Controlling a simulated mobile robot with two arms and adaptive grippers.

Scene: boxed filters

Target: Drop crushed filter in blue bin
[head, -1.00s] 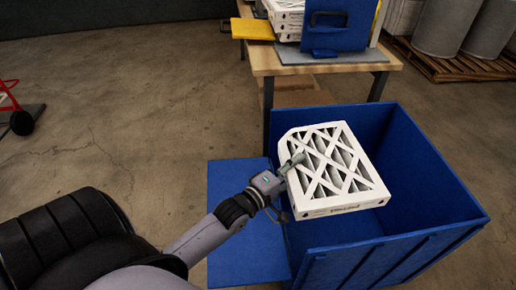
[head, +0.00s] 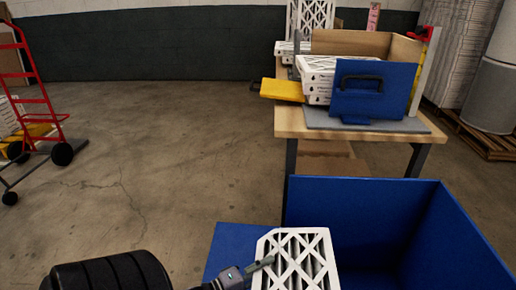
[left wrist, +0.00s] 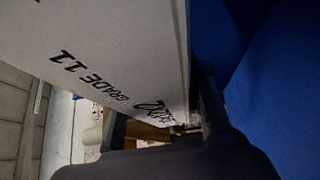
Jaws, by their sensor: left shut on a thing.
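The filter (head: 316,264) has a white frame and a crossed lattice over grey pleats. It shows at the bottom of the head view, cut off by the lower edge. My left gripper (head: 262,264) is shut on its left edge. The filter is held at the left part of the open blue bin (head: 365,205); its height above the bin floor cannot be told. In the left wrist view the filter's white printed side (left wrist: 120,50) fills the upper left, my gripper (left wrist: 205,100) is dark against it, and blue bin wall (left wrist: 285,90) is at right. My right gripper is not in view.
A wooden table (head: 290,122) behind the bin holds stacked filters (head: 318,78), a blue panel with a handle (head: 372,92) and a cardboard box (head: 365,42). A red hand truck (head: 35,90) stands at left. The floor between is clear.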

